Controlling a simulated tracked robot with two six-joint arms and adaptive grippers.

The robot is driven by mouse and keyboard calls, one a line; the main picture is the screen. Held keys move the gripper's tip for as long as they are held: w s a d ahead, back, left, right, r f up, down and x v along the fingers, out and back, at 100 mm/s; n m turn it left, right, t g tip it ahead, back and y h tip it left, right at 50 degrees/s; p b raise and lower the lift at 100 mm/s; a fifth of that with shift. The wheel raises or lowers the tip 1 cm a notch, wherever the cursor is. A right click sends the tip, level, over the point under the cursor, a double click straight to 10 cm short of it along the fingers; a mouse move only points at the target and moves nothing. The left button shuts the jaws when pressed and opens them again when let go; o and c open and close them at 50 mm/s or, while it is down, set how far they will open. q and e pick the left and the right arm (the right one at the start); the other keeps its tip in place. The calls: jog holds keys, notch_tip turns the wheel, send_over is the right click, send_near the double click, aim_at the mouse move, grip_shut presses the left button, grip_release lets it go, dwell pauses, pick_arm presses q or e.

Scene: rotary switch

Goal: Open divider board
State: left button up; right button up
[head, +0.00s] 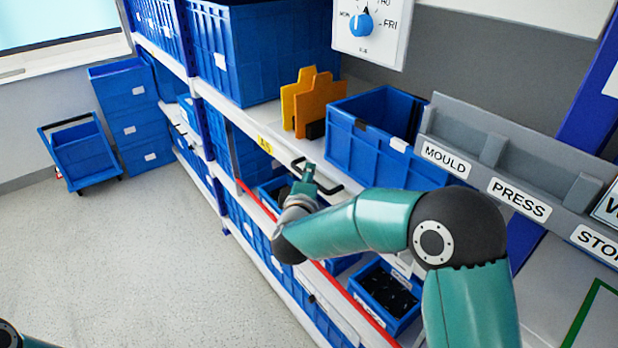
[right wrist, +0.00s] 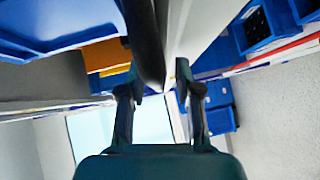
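A white shelf board (head: 272,149) with a yellow label runs along the rack, with a black handle (head: 326,189) on its front edge. I cannot tell for sure that this is the divider board. My right gripper (head: 307,172) is at the handle's left part. In the right wrist view the two fingers of my right gripper (right wrist: 155,82) are apart. The dark handle bar (right wrist: 147,40) shows between them, nearer the left finger; contact is unclear. The pale board edge (right wrist: 176,42) runs beside it. My left gripper is out of view.
Orange plates (head: 312,102) and an open blue crate (head: 372,143) stand on the board. Small blue bins (head: 387,296) sit below it, behind a red strip. A rotary switch (head: 362,24) is on the wall above. The grey floor (head: 130,250) at left is clear.

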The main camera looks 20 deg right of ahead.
grip_shut()
jog(key=shift+a, duration=0.15)
